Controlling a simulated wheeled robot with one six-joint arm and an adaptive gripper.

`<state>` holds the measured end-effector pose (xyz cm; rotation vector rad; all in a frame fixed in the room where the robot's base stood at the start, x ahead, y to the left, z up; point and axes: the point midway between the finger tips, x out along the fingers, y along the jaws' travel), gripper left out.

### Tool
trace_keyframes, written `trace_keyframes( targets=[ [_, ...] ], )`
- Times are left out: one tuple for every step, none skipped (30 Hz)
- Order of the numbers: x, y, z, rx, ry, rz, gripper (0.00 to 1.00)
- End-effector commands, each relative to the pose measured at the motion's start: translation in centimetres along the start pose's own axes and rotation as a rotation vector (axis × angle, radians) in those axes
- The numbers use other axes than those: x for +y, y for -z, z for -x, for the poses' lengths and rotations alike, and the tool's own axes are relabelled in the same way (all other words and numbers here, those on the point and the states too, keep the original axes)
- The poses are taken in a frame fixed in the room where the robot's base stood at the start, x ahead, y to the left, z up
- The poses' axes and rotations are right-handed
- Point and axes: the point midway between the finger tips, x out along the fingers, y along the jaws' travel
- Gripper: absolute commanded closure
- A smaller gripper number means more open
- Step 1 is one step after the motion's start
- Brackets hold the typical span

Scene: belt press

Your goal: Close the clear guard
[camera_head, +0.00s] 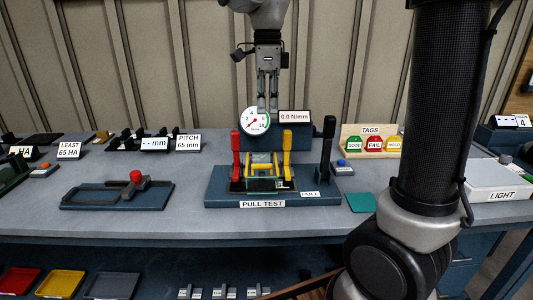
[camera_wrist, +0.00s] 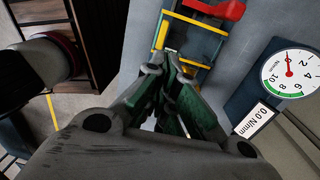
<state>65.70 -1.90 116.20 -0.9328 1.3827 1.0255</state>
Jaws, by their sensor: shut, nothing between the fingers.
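The pull test stand (camera_head: 222,199) sits at the middle of the bench. On it is a yellow-edged frame (camera_head: 262,158), which looks like the clear guard; its pane is hard to make out. Yellow bars of it also show in the wrist view (camera_wrist: 196,22), beyond my fingers. A red upright (camera_head: 236,150) stands left of the frame and a yellow upright (camera_head: 287,150) right of it. My gripper (camera_head: 267,108) points down above the stand, overlapping the dial in the head view. Its fingers are together and empty in the wrist view (camera_wrist: 165,62). I see no clear contact with the frame.
A round dial (camera_head: 250,121) and a 0.0 N/mm readout (camera_head: 294,116) stand behind the stand. A black lever (camera_head: 327,150) rises at its right. A tag rack (camera_head: 357,146) stands farther right, and a clamp fixture with a red knob (camera_head: 136,177) lies left.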

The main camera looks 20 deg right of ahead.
Motion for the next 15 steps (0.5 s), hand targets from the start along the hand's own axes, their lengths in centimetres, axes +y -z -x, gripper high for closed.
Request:
trace_keyframes(
  targets=[
    [0.0, 0.0, -0.4, 0.001, -0.001, -0.003, 1.0],
    [0.0, 0.0, -0.7, 0.001, 0.0, -0.003, 1.0],
    [0.0, 0.0, -1.2, 0.002, -0.001, -0.003, 1.0],
    [0.0, 0.0, -1.7, 0.002, -0.001, -0.002, 1.0],
    [0.0, 0.0, -2.2, 0.002, -0.001, -0.002, 1.0],
    [0.0, 0.0, -2.9, 0.002, -0.001, -0.002, 1.0],
    [0.0, 0.1, -3.6, 0.003, -0.002, -0.001, 1.0],
    [0.0, 0.0, -4.2, 0.002, -0.001, -0.001, 1.0],
    [0.1, 0.1, -5.1, 0.003, -0.002, -0.001, 1.0],
    [0.0, 0.0, -5.8, 0.003, -0.002, -0.001, 1.0],
    [0.0, 0.1, -6.5, 0.003, -0.002, -0.001, 1.0],
    [0.0, 0.1, -7.3, 0.003, -0.002, 0.0, 1.0],
    [0.0, 0.1, -8.0, 0.003, -0.001, 0.0, 1.0],
    [0.0, 0.1, -8.6, 0.003, -0.001, 0.0, 1.0],
    [0.0, 0.1, -9.4, 0.003, -0.002, 0.0, 1.0]
  ],
)
